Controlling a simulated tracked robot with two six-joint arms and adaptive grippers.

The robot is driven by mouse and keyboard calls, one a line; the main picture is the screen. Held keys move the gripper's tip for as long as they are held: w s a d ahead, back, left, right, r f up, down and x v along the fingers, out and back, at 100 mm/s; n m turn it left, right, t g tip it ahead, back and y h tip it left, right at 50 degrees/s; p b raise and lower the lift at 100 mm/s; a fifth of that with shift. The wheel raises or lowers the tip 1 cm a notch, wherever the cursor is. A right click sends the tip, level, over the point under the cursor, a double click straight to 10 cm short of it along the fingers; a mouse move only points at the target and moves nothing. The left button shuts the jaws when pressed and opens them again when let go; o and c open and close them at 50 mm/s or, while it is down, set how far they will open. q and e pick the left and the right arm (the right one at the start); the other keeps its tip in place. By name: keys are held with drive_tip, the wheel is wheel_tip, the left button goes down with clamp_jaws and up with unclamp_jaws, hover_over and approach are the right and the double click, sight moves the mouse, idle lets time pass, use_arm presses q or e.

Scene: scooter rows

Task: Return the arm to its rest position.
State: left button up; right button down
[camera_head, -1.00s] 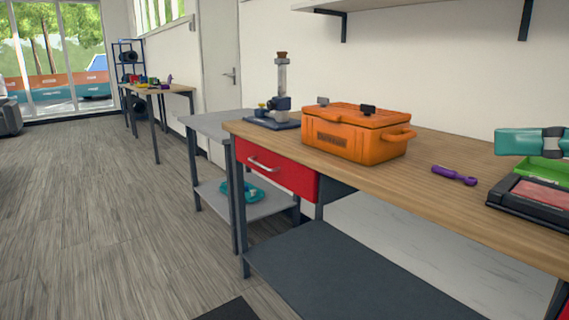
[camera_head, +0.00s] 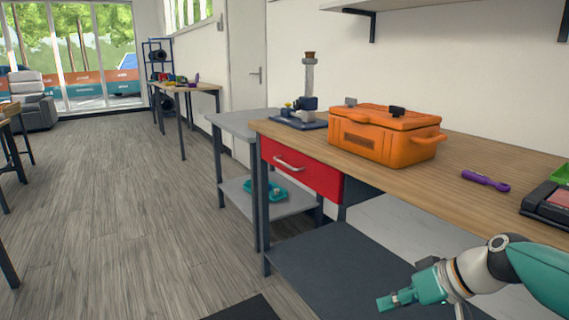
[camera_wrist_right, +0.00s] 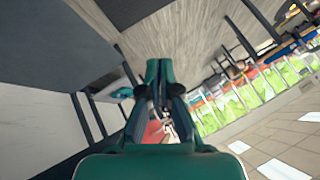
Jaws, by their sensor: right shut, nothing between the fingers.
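My right gripper (camera_head: 386,303) is at the lower right of the head view, in front of the workbench and below the level of its top. Its arm comes in from the right edge. In the right wrist view the gripper's fingers (camera_wrist_right: 160,75) are together with nothing between them. My left gripper is in neither view.
An orange toolbox (camera_head: 384,134), a purple tool (camera_head: 485,181) and a black tray (camera_head: 546,205) are on the wooden workbench (camera_head: 440,175). A red drawer (camera_head: 300,168) and a dark lower shelf (camera_head: 335,275) are beneath. The floor (camera_head: 110,210) at left is open.

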drive_tip(key=s+a+f+m+g+h, duration=0.1)
drive_tip(key=s+f+g, duration=0.1)
drive_tip(key=f, duration=0.7)
drive_tip(key=s+a+f+g, duration=0.1)
drive_tip(key=a+f, duration=0.1)
drive_tip(key=f, duration=0.8)
drive_tip(key=s+a+f+m+g+h, duration=0.1)
drive_tip(key=s+a+f+g, duration=0.1)
drive_tip(key=s+f, duration=0.9)
drive_tip(key=s+a+f+m+g+h, duration=0.1)
drive_tip(key=s+a+f+g, duration=0.15)
drive_tip(key=s+f, duration=0.85)
drive_tip(key=w+r+m+t+p, duration=0.1)
drive_tip(key=r+p, duration=1.5)
drive_tip(key=w+r+m+t+p, duration=0.1)
drive_tip(key=w+r+t+p, duration=0.1)
drive_tip(key=r+p, duration=1.4)
drive_tip(key=shift+r+p, duration=0.4)
drive_tip(key=shift+p, duration=0.1)
drive_tip(key=c, duration=1.9)
unclamp_jaws()
drive_tip(key=shift+w+f+t, duration=0.1)
drive_tip(key=shift+t, duration=0.15)
